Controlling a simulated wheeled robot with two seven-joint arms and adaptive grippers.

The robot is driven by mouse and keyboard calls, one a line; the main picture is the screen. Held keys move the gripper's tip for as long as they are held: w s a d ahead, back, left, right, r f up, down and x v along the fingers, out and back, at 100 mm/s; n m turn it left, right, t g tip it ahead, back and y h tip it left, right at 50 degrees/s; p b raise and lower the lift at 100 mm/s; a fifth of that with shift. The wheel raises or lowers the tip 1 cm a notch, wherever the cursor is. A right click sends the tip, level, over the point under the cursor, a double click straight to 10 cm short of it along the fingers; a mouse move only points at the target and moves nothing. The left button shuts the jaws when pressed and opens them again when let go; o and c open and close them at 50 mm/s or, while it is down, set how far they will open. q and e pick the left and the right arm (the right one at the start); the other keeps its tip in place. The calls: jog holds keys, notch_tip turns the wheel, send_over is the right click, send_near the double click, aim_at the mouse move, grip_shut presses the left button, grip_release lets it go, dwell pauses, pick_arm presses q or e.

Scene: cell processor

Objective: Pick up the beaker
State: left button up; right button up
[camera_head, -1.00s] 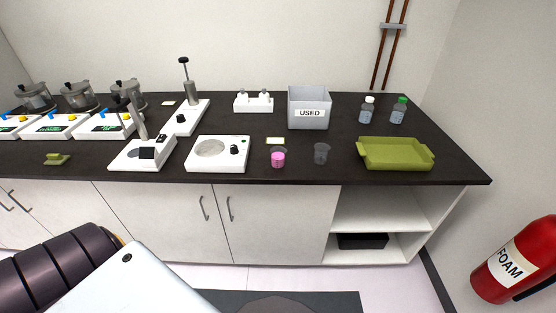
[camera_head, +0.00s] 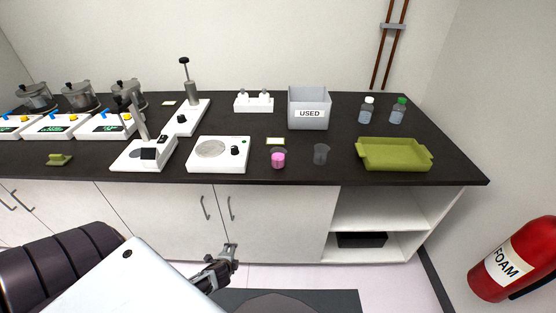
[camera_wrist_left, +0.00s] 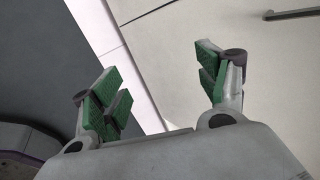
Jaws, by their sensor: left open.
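Two small beakers stand upright on the dark bench top near its front edge. One beaker (camera_head: 278,159) holds pink liquid; the other beaker (camera_head: 321,154) is clear grey and looks empty. My left gripper (camera_head: 231,252) is below the bench top, in front of the white cabinet doors, well apart from both beakers. In the left wrist view my left gripper (camera_wrist_left: 165,88) is open with green finger pads and nothing between them; no beaker shows there. My right gripper is not in view.
A white round-plated device (camera_head: 218,154) stands left of the pink beaker. A green tray (camera_head: 394,155) lies to the right. A grey bin marked USED (camera_head: 309,108) stands behind. The bench's front edge (camera_head: 290,183) lies above my left gripper. A fire extinguisher (camera_head: 510,262) is at far right.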

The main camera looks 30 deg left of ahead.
pick_arm(q)
jog(key=w+r+m+t, duration=0.2)
jog(key=w+r, duration=0.1)
jog(key=r, duration=0.8)
jog(key=w+d+r+m+t+y+p, duration=0.1)
jog(key=w+r, duration=0.3)
jog(key=r, duration=0.7)
jog(key=w+d+r+m+t+y, duration=0.1)
jog(key=w+r+m+t, duration=0.2)
jog(key=r, duration=0.8)
jog(key=shift+w+d+r+m+t, duration=0.1)
jog(key=shift+w+r+m+t, duration=0.05)
jog(key=shift+w+m+t, duration=0.35)
jog(key=w+d+r+m+t+h, duration=0.2)
jog(key=r+m+h, duration=0.1)
jog(key=m, duration=0.5)
jog(key=w+d+r+m+t+h, duration=0.1)
jog(key=w+r+m+t+h, duration=0.1)
jog(key=m, duration=0.7)
notch_tip(320, 180, up, 3)
jog(key=shift+w+d+f+h, duration=0.1)
jog(key=shift+w+d+h, duration=0.3)
jog(key=shift+h, duration=0.6)
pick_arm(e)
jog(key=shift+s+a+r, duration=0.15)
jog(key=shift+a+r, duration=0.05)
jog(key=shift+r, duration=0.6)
